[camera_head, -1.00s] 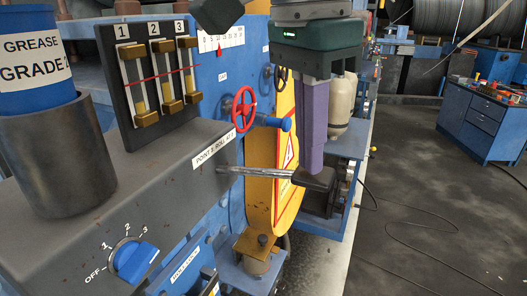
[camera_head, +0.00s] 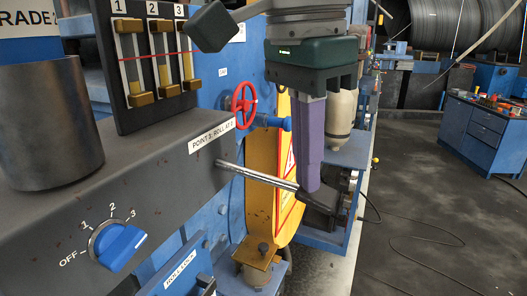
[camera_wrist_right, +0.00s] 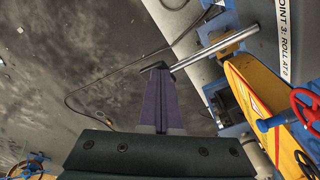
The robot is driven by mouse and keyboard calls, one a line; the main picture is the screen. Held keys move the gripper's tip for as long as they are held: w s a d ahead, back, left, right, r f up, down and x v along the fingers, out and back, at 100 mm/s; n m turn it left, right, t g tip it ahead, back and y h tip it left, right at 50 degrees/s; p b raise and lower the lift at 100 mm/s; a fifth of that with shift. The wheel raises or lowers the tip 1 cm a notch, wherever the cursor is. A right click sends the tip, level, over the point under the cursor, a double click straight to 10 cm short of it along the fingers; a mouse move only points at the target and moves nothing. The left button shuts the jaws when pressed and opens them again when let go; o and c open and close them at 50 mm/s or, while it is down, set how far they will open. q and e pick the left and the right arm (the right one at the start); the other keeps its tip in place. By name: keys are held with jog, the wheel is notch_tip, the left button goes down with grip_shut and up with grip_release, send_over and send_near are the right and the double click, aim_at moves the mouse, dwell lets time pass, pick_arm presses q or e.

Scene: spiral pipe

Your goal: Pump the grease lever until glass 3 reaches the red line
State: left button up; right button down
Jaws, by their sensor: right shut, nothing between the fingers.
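The grease lever (camera_head: 258,175) is a shiny rod with a black end grip (camera_head: 322,199). It comes out of the grey housing and slopes down to the right. My right gripper (camera_head: 311,188), with purple fingers shut and empty, points down at the grip; contact is hard to confirm. The rod (camera_wrist_right: 203,47) and fingertips (camera_wrist_right: 157,70) also show in the right wrist view. Glass 3 (camera_head: 187,68) is the rightmost of the gauge tubes and has yellow grease in it. The red line (camera_head: 160,56) crosses all the tubes; grease in glass 3 appears near it. My left gripper is out of view.
A blue selector knob (camera_head: 120,246) on the housing appears turned toward 3. A red handwheel (camera_head: 244,106) and a yellow guard (camera_head: 263,190) stand behind the lever. A dark cylinder (camera_head: 50,125) is at left. Open floor lies to the right.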

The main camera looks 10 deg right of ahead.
jog(key=shift+s+a+r, duration=0.15)
jog(key=shift+a+r, duration=0.05)
jog(key=shift+a, duration=0.45)
jog(key=shift+s+a+r, duration=0.15)
jog(key=shift+a+r, duration=0.05)
jog(key=shift+a, duration=0.4)
jog(key=shift+r, duration=0.1)
notch_tip(320, 180, up, 10)
jog(key=a+p, duration=0.1)
jog(key=p, duration=0.3)
jog(key=shift+s+p, duration=0.15)
jog(key=shift+p, duration=0.25)
